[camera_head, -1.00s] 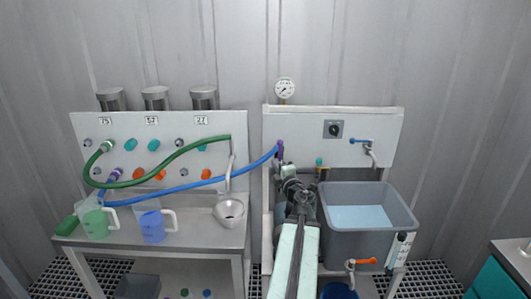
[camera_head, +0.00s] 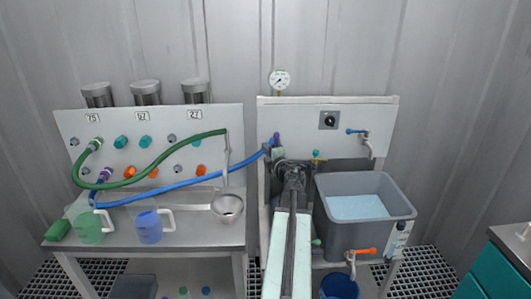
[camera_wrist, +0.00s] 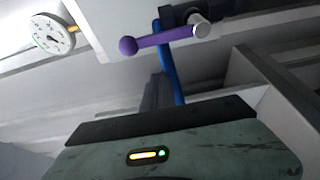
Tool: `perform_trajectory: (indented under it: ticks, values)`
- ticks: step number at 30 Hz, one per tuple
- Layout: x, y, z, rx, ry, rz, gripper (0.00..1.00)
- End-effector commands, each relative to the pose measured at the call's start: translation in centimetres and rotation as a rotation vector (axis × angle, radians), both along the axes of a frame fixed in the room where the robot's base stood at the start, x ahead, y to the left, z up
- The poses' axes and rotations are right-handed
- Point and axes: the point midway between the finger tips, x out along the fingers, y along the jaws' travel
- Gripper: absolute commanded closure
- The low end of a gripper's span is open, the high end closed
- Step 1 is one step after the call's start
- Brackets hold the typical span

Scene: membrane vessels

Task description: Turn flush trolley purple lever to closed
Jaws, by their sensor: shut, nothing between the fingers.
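The purple lever (camera_wrist: 160,39) shows in the wrist view, with a round knob at its left end and a metal pivot at its right end. It lies nearly level in that picture, tilted slightly. In the head view the purple lever (camera_head: 276,138) is a small upright patch on the left part of the flush trolley's white panel (camera_head: 350,112). My gripper (camera_head: 279,154) is in front of that panel, just below the lever. It is shut and empty. In the wrist view a grey-green body with a lit indicator fills the bottom, apart from the lever.
A blue hose (camera_head: 190,184) runs from beside the lever to the left bench. A pressure gauge (camera_head: 279,79) stands above the panel. A grey tank (camera_head: 365,235) is close on the right of my arm.

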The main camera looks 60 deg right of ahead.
Motion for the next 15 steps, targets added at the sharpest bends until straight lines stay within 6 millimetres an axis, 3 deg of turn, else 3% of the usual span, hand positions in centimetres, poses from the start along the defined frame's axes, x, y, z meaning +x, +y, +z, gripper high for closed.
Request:
perform_trajectory:
  ticks: [4,15]
  values:
    - [0.9,-1.5,0.0,0.0,0.0,0.001,1.0]
    - [-1.3,-3.9,0.0,0.0,0.0,-0.01,1.0]
